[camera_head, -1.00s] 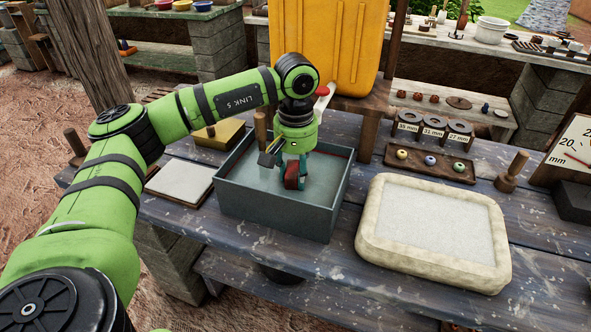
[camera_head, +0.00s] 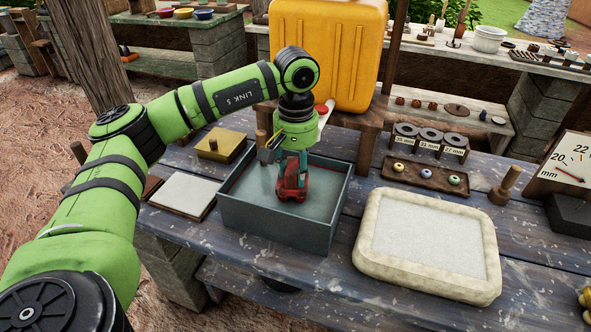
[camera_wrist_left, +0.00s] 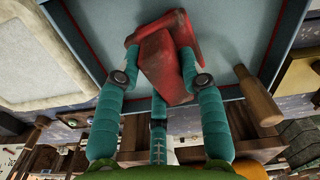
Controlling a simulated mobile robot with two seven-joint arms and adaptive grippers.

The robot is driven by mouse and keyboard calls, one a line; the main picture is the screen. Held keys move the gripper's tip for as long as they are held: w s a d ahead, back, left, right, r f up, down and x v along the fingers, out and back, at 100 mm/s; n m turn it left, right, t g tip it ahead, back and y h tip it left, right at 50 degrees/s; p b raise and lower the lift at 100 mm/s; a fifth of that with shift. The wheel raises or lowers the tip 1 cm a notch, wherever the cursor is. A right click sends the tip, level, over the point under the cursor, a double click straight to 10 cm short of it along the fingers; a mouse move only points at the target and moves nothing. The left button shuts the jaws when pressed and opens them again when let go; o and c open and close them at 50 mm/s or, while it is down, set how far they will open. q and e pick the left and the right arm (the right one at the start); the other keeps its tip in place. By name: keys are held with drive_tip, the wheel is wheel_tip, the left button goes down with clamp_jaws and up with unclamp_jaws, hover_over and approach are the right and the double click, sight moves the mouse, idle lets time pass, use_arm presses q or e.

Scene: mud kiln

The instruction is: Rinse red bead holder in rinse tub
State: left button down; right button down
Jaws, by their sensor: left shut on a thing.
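The rinse tub (camera_head: 272,232) is a grey-blue open box of water on the blue plank table. My left gripper (camera_head: 291,172) points down into it, its teal fingers shut on the red bead holder (camera_head: 292,188). The holder is a red, blocky piece over the middle of the tub, inside the rim's outline. I cannot tell whether its lower edge touches the water. In the left wrist view the holder (camera_wrist_left: 165,58) sits tilted between the fingers, with the tub wall (camera_wrist_left: 85,35) beyond. My right gripper is not in view.
A white padded tray (camera_head: 430,240) lies right of the tub. A flat white slab (camera_head: 182,194) and a yellow block (camera_head: 220,145) lie left. A bead tray (camera_head: 424,175) and a wooden peg (camera_head: 506,186) stand right. A large yellow container (camera_head: 330,55) rises behind.

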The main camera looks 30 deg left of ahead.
use_arm(q)
drive_tip(key=shift+r+p, duration=2.1)
drive_tip(key=shift+r, duration=1.15)
